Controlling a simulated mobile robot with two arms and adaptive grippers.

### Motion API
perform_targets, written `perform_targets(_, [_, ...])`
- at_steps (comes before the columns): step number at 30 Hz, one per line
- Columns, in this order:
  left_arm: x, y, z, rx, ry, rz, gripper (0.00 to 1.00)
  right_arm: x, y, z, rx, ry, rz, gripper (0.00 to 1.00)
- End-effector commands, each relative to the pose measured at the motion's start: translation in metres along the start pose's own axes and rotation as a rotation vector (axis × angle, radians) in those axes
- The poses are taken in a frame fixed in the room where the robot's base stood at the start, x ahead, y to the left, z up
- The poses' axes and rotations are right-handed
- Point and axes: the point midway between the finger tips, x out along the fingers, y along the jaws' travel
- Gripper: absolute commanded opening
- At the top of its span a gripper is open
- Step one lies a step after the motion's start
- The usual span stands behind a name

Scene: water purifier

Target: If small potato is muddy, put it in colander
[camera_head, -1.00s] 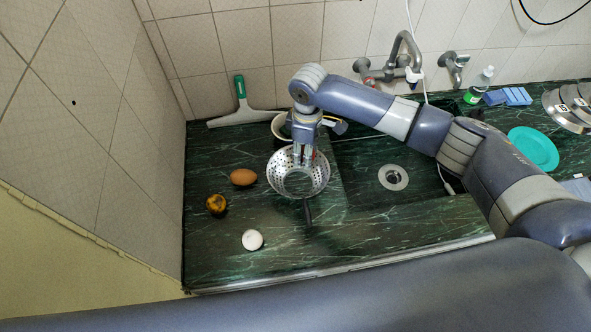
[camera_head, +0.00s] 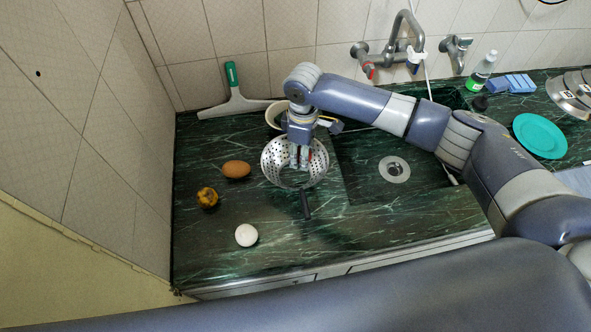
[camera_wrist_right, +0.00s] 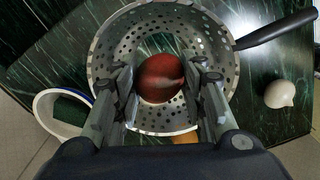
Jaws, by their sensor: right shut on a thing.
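My right gripper (camera_head: 299,166) points down into the perforated metal colander (camera_head: 275,164), which stands on the dark green counter with its black handle toward the front. In the right wrist view the gripper (camera_wrist_right: 160,85) is shut on a round, reddish-brown thing (camera_wrist_right: 160,76), perhaps the small potato. That thing is over the inside of the colander (camera_wrist_right: 112,50); I cannot tell whether it touches the bottom. Mud on it is not clear. My left gripper is not in view.
Left of the colander lie a brown oval item (camera_head: 236,169), a dark-yellow item (camera_head: 207,197) and a white round item (camera_head: 246,235). A pale bowl (camera_head: 273,112) and a squeegee (camera_head: 233,97) are behind. The sink drain (camera_head: 394,169) and a teal plate (camera_head: 540,136) are right.

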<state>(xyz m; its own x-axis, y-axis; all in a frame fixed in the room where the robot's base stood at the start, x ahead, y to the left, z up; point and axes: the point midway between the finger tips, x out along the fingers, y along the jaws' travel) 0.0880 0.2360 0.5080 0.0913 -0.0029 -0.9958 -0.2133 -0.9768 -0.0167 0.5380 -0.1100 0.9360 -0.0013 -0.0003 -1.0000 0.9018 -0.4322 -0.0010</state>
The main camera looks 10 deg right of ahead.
Motion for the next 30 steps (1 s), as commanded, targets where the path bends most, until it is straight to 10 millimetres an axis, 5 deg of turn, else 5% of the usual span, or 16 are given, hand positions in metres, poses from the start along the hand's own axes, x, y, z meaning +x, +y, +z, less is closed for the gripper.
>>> perform_targets(4, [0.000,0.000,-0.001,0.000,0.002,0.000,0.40,0.000,0.000,0.000,0.000,0.000,0.001,0.62])
perform_targets(17, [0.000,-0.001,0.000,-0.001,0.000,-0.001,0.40,-0.007,0.001,-0.001,0.000,0.002,0.001,0.62])
perform_targets(30, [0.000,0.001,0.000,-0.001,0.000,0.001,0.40,-0.093,0.001,0.000,0.000,0.002,0.003,0.62])
